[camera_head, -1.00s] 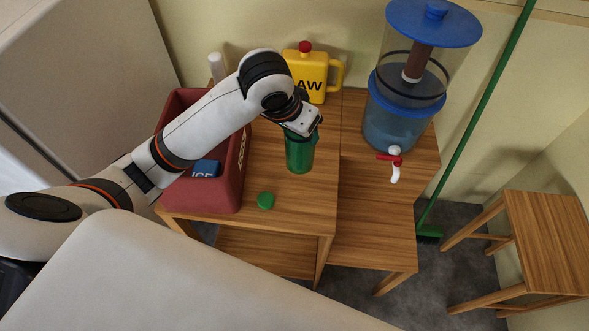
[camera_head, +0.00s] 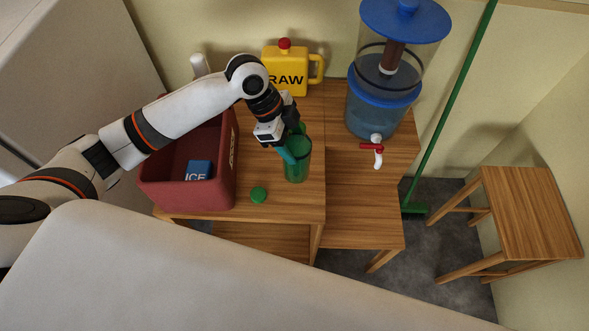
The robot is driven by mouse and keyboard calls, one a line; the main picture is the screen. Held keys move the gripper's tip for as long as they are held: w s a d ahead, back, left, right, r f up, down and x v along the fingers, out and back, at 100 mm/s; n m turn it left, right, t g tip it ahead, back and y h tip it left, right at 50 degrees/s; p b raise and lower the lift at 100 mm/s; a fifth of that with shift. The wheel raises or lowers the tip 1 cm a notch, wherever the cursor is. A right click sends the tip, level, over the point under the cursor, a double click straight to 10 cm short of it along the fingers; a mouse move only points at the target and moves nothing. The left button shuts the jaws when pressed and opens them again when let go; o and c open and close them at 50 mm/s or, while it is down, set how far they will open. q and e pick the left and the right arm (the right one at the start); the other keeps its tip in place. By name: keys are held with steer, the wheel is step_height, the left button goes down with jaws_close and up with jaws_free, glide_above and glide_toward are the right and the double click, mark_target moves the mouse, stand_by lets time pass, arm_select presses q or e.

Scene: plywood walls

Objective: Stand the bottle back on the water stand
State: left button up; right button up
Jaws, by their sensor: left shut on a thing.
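A green see-through bottle (camera_head: 298,172), open at the top, is upright over the front right of the left wooden table (camera_head: 285,205). My left gripper (camera_head: 291,147) is shut on the bottle at its upper wall, coming from the upper left. I cannot tell whether the bottle's base touches the tabletop. A green cap (camera_head: 258,195) lies on the table left of the bottle. The wooden water stand (camera_head: 362,215) adjoins the table on the right. A clear water dispenser (camera_head: 377,115) with blue lid and red-and-white tap (camera_head: 375,150) is at its back. My right gripper is not in view.
A red crate (camera_head: 190,192) with a blue ICE block (camera_head: 198,171) is left of the bottle. A yellow RAW jug (camera_head: 287,75) stands behind. A green broom (camera_head: 450,108) leans right of the stand, near a wooden stool (camera_head: 527,215). The stand's front is clear.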

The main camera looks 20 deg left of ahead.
arm_select(q)
step_height(320, 180, down, 8)
steer(key=shift+p, duration=0.7)
steer(key=shift+f, duration=0.7)
steer(key=o, duration=1.7)
steer(key=shift+s, duration=0.1)
